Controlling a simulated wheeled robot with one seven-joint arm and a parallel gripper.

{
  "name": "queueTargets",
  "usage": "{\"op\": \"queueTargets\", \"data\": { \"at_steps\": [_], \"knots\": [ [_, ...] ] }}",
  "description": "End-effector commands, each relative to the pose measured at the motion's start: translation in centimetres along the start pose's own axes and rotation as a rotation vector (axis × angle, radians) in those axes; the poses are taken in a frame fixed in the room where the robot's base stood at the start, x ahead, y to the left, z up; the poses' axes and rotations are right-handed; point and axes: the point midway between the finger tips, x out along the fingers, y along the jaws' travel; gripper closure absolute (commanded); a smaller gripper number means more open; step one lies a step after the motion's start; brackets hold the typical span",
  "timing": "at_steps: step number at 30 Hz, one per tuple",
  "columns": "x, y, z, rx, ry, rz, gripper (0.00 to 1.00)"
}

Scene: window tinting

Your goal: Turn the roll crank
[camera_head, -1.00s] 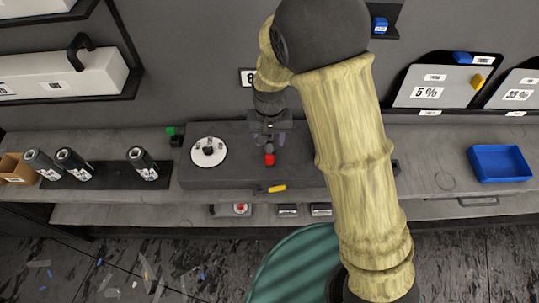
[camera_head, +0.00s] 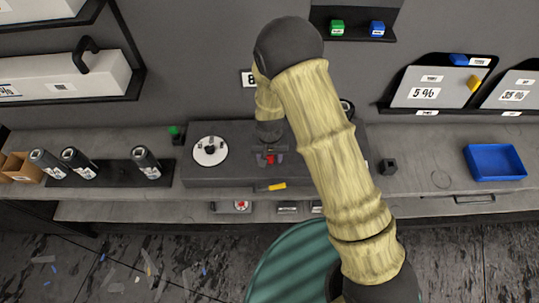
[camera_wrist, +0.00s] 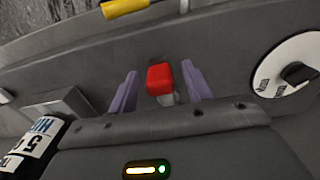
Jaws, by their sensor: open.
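A red knob (camera_wrist: 160,78) on a short grey stem, which looks like the crank's handle, stands on the dark bench machine (camera_head: 222,173). In the wrist view it lies between the two purple fingers of my gripper (camera_wrist: 161,90). The fingers are open, one on each side, with a visible gap to the knob. In the head view my gripper (camera_head: 270,157) is down over the machine, and the red knob (camera_head: 269,160) shows only partly beneath it. The rest of the crank is hidden.
A white dial (camera_head: 210,151) sits left of the knob, and a yellow handle (camera_head: 272,187) is on the machine's front edge. A blue tray (camera_head: 494,161) and a dark block (camera_head: 388,166) are at right.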

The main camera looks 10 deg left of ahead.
Motion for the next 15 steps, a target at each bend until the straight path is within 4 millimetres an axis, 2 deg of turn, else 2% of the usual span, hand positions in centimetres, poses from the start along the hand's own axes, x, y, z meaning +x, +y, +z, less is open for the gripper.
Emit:
{"op": "queueTargets", "data": {
  "at_steps": [4,5,12,15],
  "knots": [
    [-0.01,0.00,-0.02,0.000,0.000,0.000,0.51],
    [-0.02,0.00,-0.02,0.000,0.000,0.000,0.55],
    [-0.04,0.01,-0.02,0.000,0.001,0.000,1.00],
    [-0.05,0.01,-0.02,0.000,0.001,0.000,1.00]
  ]
}}
